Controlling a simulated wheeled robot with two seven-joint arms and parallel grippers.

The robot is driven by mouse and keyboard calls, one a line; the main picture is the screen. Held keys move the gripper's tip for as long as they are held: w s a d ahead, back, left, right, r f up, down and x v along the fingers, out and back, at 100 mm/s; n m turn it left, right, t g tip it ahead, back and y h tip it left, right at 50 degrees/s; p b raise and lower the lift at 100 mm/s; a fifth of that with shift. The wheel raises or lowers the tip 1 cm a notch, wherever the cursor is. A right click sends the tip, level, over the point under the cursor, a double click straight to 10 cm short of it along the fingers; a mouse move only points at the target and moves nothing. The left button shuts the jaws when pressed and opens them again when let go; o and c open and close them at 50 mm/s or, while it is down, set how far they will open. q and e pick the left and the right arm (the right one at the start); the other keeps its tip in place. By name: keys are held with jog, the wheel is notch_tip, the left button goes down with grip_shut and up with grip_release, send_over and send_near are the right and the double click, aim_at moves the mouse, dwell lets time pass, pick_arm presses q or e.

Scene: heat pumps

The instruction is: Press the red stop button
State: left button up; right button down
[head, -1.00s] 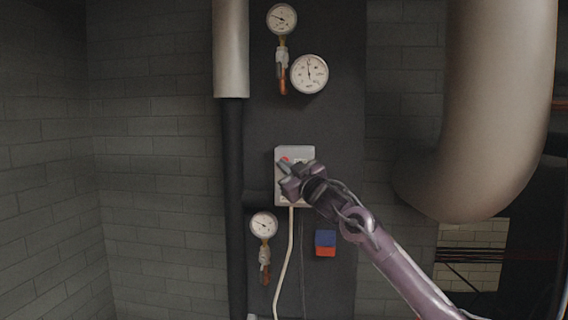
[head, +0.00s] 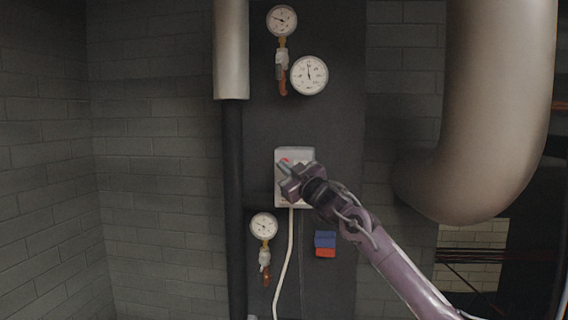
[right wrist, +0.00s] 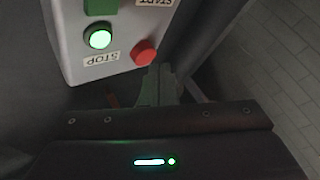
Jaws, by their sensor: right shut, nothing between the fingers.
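A light grey control box (head: 294,154) is mounted on the dark panel in the head view. Its red stop button (head: 284,161) shows just beyond my right gripper's fingertips. In the right wrist view the red stop button (right wrist: 144,52) sits next to a STOP label, close to the fingertips. My right gripper (head: 284,168) is shut and empty in front of the box; its fingers also show in the right wrist view (right wrist: 158,72). I cannot tell whether the fingertips touch the button. My left gripper is not in view.
A lit green lamp (right wrist: 100,39) and a green button are on the box. Gauges (head: 309,75) hang above, and another gauge (head: 264,226) is below left. A thick pipe (head: 480,120) stands at right. A white cable (head: 284,265) runs down from the box.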

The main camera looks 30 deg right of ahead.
jog(key=shift+w+d, duration=0.15)
jog(key=shift+w+d+p, duration=0.25)
jog(key=shift+w+p, duration=0.05)
jog(key=shift+p, duration=0.1)
dwell(0.6)
dwell(0.4)
jog(key=shift+s+a+b, duration=0.45)
jog(key=shift+s+b, duration=0.15)
jog(key=shift+s, duration=0.05)
